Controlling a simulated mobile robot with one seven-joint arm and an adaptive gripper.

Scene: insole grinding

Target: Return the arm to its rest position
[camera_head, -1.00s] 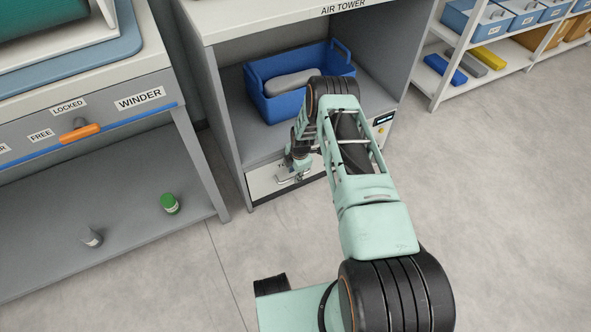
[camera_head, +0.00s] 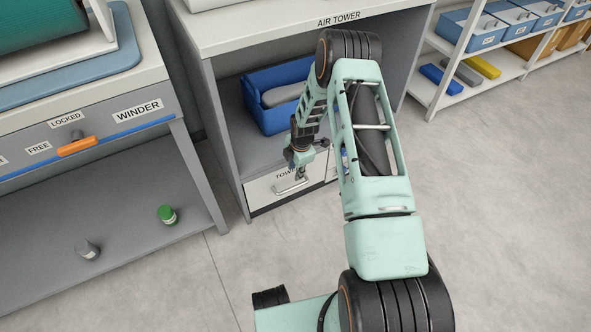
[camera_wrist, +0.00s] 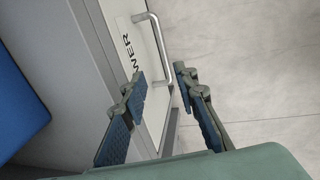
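My mint-green arm reaches forward from the bottom right of the head view and bends down at its black elbow. My gripper (camera_head: 299,163) hangs in front of the air tower cabinet, near the white drawer (camera_head: 262,189) with a metal handle. In the wrist view, the two blue-padded fingers of my gripper (camera_wrist: 161,80) are apart with nothing between them. The drawer handle (camera_wrist: 164,52) shows beyond the fingertips, and I see no contact with it. The drawer looks closed.
A blue bin (camera_head: 262,112) holding a grey item stands on the cabinet shelf. A storage rack (camera_head: 447,52) stands at upper right. Floor at right is clear.

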